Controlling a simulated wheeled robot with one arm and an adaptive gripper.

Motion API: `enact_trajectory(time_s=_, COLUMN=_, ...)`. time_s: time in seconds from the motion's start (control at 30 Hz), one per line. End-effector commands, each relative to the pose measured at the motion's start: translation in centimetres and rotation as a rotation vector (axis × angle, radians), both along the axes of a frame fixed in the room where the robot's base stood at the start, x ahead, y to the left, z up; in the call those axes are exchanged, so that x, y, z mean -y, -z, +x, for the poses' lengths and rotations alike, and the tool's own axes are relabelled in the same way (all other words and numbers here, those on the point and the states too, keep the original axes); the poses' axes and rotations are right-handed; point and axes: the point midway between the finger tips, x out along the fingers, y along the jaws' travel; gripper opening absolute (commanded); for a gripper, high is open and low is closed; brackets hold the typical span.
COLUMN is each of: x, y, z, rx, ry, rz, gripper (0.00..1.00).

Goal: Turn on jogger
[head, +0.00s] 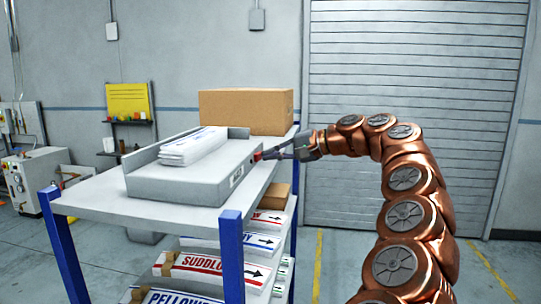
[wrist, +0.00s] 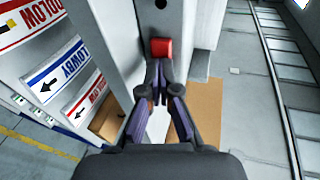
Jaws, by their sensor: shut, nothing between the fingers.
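The jogger (head: 190,185) is a light grey tray-like machine on the top of the shelf unit, with a stack of white labels (head: 192,146) lying in it. A red switch (head: 257,156) sits on its side face, which also bears a small white barcode label (head: 237,177). The red switch also shows in the wrist view (wrist: 161,48). My gripper (head: 272,153) is shut and empty, with its tips right at the red switch. In the wrist view the fingertips (wrist: 160,68) are just below the switch; I cannot tell whether they touch it.
The jogger stands on a shelf unit with blue posts (head: 231,255). Lower shelves hold label stacks marked with names and arrows (head: 212,268). A cardboard box (head: 246,110) stands behind the jogger. The floor before the roller door (head: 415,120) is clear.

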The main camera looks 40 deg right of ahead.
Motion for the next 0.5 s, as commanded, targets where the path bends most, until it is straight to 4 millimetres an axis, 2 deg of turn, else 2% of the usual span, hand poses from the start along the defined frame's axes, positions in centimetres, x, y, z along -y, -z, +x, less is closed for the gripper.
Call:
enact_trajectory(time_s=0.2, x=2.4, y=-1.3, z=-3.4, rx=0.004, ry=0.011, rz=0.001, gripper=0.00)
enact_trajectory(time_s=0.5, x=4.6, y=-2.5, z=-6.7, rx=0.004, ry=0.014, rz=0.001, gripper=0.00)
